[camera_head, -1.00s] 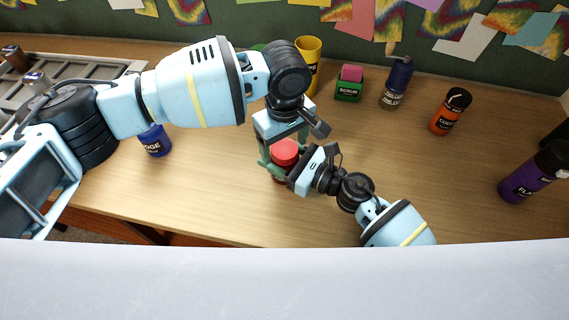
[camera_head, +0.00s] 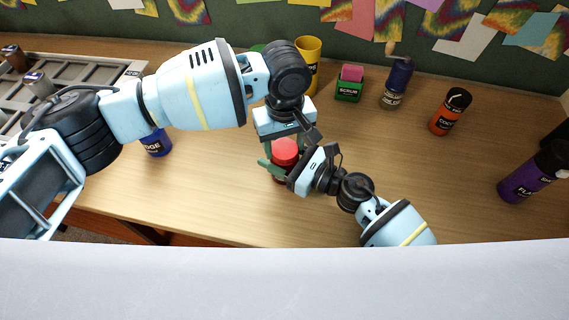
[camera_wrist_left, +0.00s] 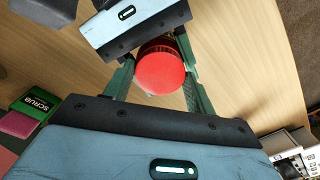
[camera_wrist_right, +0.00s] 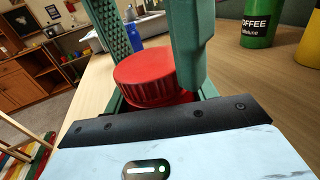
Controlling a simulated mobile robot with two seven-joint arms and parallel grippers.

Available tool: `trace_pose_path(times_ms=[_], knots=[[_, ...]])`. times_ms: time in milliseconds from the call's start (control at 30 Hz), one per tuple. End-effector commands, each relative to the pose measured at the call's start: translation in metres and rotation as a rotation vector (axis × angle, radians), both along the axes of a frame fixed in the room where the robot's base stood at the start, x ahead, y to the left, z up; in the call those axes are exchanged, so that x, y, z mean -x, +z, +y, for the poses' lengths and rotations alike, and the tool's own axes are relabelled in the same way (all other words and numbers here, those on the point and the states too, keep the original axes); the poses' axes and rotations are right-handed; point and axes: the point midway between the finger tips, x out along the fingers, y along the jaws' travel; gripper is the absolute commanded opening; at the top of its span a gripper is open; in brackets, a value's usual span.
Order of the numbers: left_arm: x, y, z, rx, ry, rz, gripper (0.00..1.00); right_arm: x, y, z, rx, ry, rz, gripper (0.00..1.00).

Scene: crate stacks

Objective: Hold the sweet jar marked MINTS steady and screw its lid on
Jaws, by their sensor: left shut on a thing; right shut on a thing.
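The jar's red lid (camera_head: 284,150) shows between the two grippers, and it is seen from above in the left wrist view (camera_wrist_left: 160,72) and from the side in the right wrist view (camera_wrist_right: 150,76). The jar body below (camera_head: 281,178) is mostly hidden, and no MINTS label can be read. My left gripper (camera_head: 283,145) points down from above, its green fingers shut on the lid. My right gripper (camera_head: 277,170) reaches in from the lower right, low beside the lid, and is shut on the jar. Whether the lid sits level on the jar is hidden.
A blue jar (camera_head: 155,142) stands left under my left arm. Behind are a yellow container (camera_head: 308,60), a green SCRUB box (camera_head: 348,92) and a dark blue grinder (camera_head: 397,80). A grey tray (camera_head: 90,70) is far left.

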Motion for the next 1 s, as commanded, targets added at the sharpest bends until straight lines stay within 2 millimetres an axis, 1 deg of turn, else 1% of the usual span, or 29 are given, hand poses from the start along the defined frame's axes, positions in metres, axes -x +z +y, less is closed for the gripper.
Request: trace_pose_path(times_ms=[100, 333, 367, 500, 767, 867, 1000], knots=[[0.0, 0.0, 0.0, 0.0, -0.031, 0.0, 0.28, 0.0, -0.001, 0.0, 0.001, -0.001, 0.001, 0.0], [0.0, 0.0, 0.0, -0.001, -0.031, 0.0, 0.28, 0.0, -0.001, 0.0, 0.001, -0.001, 0.001, 0.0], [0.0, 0.0, 0.0, -0.001, -0.03, 0.0, 0.59, 0.0, -0.001, 0.0, 0.001, -0.001, 0.001, 0.0], [0.0, 0.0, 0.0, -0.001, -0.03, 0.0, 0.77, 0.0, -0.001, 0.0, 0.001, -0.001, 0.001, 0.0], [0.0, 0.002, -0.001, 0.002, -0.031, -0.001, 0.77, 0.001, 0.0, 0.001, 0.001, 0.002, 0.001, 0.0], [0.0, 0.011, -0.002, 0.005, -0.032, -0.002, 0.77, 0.001, -0.001, 0.001, 0.0, 0.002, 0.001, 0.0], [0.0, 0.029, -0.001, 0.005, -0.032, -0.002, 0.77, 0.001, -0.001, 0.001, 0.0, 0.002, 0.001, 0.0]])
